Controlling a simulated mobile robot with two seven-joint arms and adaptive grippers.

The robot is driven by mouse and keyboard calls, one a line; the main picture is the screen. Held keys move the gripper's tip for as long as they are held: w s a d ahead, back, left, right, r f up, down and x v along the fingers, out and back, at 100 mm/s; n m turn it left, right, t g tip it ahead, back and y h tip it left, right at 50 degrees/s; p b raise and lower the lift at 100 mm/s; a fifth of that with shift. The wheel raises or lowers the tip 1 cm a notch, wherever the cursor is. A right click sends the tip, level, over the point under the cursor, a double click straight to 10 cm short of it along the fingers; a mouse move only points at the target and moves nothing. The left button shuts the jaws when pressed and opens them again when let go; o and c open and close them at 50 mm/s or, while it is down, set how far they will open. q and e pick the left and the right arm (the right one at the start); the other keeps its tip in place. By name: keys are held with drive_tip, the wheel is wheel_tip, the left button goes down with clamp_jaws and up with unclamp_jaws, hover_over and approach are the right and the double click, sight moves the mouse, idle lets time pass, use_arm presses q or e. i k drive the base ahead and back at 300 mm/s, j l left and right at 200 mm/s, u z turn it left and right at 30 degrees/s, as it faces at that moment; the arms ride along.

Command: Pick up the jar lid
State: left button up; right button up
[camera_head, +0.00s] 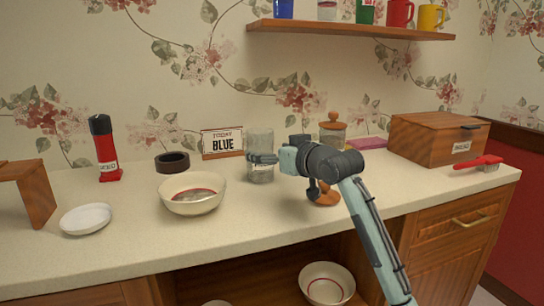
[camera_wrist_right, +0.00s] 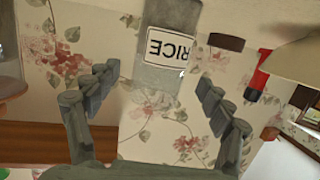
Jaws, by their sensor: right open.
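An orange-brown wooden piece, which looks like the jar lid (camera_head: 326,197), lies on the counter below my right gripper's wrist, partly hidden by the arm. A clear glass jar (camera_head: 260,165) without a visible lid stands left of it; the wrist view shows this jar (camera_wrist_right: 172,30) upside down with a RICE label. My right gripper (camera_head: 262,158) points left at the jar's height, its fingers overlapping the jar in the head view. In the wrist view the gripper (camera_wrist_right: 160,85) is open, with fingers spread wide and the jar beyond or between them; I cannot tell which. My left gripper is out of view.
Behind my arm stands another jar (camera_head: 333,135) with a wooden lid. A cream bowl (camera_head: 192,205), a white dish (camera_head: 86,218) and a red shaker (camera_head: 107,150) are left. A wooden box (camera_head: 437,140) and red brush (camera_head: 478,163) are right. The front counter edge is mostly clear.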

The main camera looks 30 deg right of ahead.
sight(329, 196)
drive_tip(key=k, duration=0.15)
drive_tip(key=z, duration=1.25)
